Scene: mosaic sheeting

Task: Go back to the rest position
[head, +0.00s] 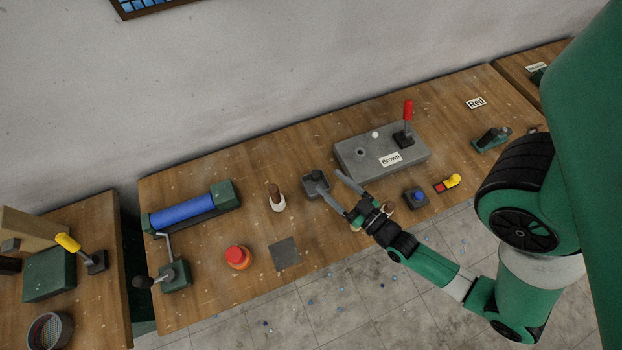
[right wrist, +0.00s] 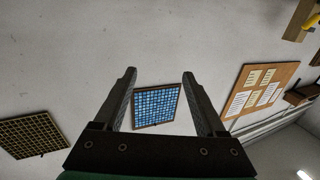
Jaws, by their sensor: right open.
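My right gripper (head: 335,191) is in the head view, reaching in from the right over the front half of the wooden bench. Its two fingers are spread apart with nothing between them. The right wrist view shows the same open fingers (right wrist: 164,100) against the wall, with a blue mosaic panel (right wrist: 157,105) seen behind the gap. In the head view the fingers overlap the area beside a small grey block with a dark knob (head: 315,183); I cannot tell whether they touch it. My left gripper is not in view.
The bench (head: 330,250) carries a blue roller (head: 183,211), a red button (head: 238,257), a brown-and-white bottle-like item (head: 276,199), a grey box labelled Brown (head: 360,170) with a red-handled lever (head: 407,112), and a blue-button box (head: 416,197). Tiled floor (head: 400,295) lies in front.

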